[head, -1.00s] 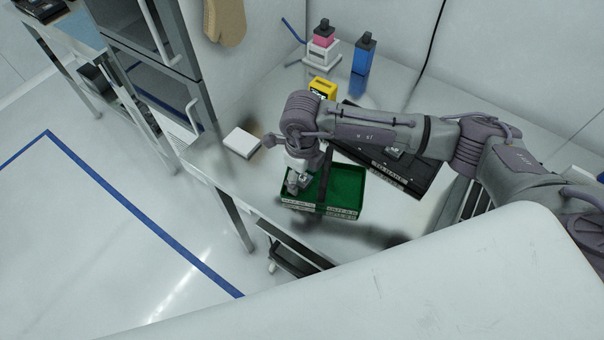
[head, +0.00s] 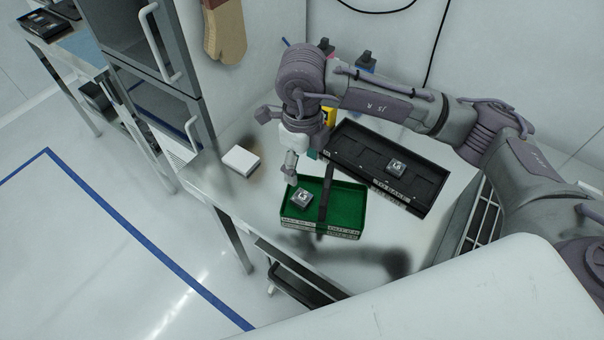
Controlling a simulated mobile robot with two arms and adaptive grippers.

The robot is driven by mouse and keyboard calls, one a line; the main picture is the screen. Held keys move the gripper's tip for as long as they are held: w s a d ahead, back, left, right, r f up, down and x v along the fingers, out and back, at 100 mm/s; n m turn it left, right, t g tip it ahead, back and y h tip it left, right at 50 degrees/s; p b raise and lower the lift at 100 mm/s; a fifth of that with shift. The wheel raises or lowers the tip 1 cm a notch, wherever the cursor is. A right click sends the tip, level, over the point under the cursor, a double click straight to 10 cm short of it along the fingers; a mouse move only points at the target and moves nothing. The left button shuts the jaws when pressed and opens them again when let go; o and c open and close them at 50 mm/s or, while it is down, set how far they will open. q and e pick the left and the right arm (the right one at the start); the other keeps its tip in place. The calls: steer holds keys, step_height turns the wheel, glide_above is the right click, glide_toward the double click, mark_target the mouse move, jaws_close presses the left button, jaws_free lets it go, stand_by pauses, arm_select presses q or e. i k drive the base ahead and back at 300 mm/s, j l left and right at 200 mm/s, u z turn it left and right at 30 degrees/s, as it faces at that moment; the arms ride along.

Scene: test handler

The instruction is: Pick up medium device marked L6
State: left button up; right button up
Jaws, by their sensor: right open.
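A grey square device (head: 397,167) lies in the black tray (head: 345,152); its small mark looks like L6 but is hard to read. Another grey device (head: 301,197) lies in the left compartment of the green tray (head: 349,205); its mark starts with L, the digit unclear. My right gripper (head: 290,172) is open, pointing down just above the green tray's far left corner, apart from the device there. Its fingers are small and partly blurred in with the wrist. My left gripper is not in view.
A small white box (head: 241,160) sits left of the green tray on the bench. A cabinet (head: 160,110) rises at the left. Bottles and a yellow item (head: 330,116) stand behind my right arm, mostly hidden. Bare bench lies in front of the green tray.

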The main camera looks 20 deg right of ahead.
mark_target(395, 168)
steer(key=k+j, duration=0.2)
steer(key=k, duration=0.3)
steer(key=k+j, duration=0.2)
steer(key=k, duration=0.25)
